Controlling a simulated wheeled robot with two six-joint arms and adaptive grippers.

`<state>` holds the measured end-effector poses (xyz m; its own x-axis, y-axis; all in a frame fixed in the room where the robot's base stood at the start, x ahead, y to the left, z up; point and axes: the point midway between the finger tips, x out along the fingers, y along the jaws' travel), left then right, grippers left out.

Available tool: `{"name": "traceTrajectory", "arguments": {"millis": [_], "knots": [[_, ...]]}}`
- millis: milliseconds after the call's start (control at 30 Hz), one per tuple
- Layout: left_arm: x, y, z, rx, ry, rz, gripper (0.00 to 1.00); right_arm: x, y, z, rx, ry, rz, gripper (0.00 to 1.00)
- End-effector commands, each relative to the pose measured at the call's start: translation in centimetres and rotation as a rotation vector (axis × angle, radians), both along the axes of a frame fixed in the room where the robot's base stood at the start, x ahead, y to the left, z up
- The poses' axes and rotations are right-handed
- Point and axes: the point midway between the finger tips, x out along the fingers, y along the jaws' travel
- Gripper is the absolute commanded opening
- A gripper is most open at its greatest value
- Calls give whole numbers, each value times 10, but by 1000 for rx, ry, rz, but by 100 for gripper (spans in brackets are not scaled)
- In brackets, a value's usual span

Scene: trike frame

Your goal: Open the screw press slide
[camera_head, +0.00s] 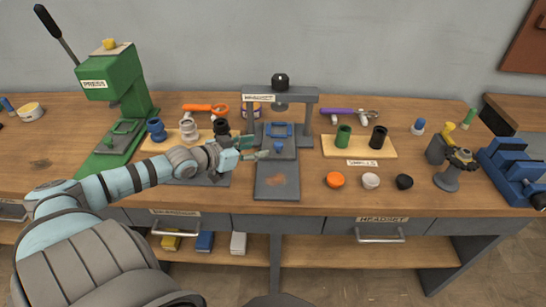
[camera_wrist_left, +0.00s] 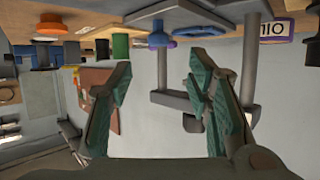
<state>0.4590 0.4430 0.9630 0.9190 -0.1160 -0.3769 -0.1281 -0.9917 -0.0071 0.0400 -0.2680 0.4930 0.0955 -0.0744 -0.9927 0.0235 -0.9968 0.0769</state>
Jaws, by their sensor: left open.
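The screw press (camera_head: 312,110) is a grey bridge frame with a black knob (camera_head: 280,80) on top, standing at the middle of the bench. Its slide (camera_head: 290,153) is a grey plate under and just in front of the bridge, carrying a blue frame-shaped part (camera_head: 279,130) and a blue knob (camera_head: 278,147) at its front. A darker bare base plate (camera_head: 277,185) extends toward me. My left gripper (camera_head: 260,154) is open and empty, just left of the blue knob. In the left wrist view, the open fingers (camera_wrist_left: 158,75) show the blue knob (camera_wrist_left: 160,38) beyond them. My right gripper is not in view.
A green press (camera_head: 120,80) stands at the left. Wooden holders with dark, white and green cylinders (camera_head: 343,136) flank the screw press. Orange, white and black caps (camera_head: 370,181) lie front right. A blue vise (camera_head: 515,170) is at the far right. The base plate ahead of the slide is clear.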

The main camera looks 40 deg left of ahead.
Motion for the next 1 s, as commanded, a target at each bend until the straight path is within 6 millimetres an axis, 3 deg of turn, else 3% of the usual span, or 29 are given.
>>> {"name": "traceTrajectory", "arguments": {"millis": [33,67,200,400,667,933,1000], "knots": [[13,-2,-17,-8,-11,3,46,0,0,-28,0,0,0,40],[19,-4,-19,-9,-11,-2,46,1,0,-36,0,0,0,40],[49,-11,-23,-17,-9,-7,46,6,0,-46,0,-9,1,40],[71,-13,-28,-10,-3,-6,46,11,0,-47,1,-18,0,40],[73,-13,-28,-7,-1,-8,46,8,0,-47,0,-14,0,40],[73,-13,-28,-6,-1,-7,4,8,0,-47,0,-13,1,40],[73,-13,-28,-6,-1,-7,0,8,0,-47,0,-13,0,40]]}}
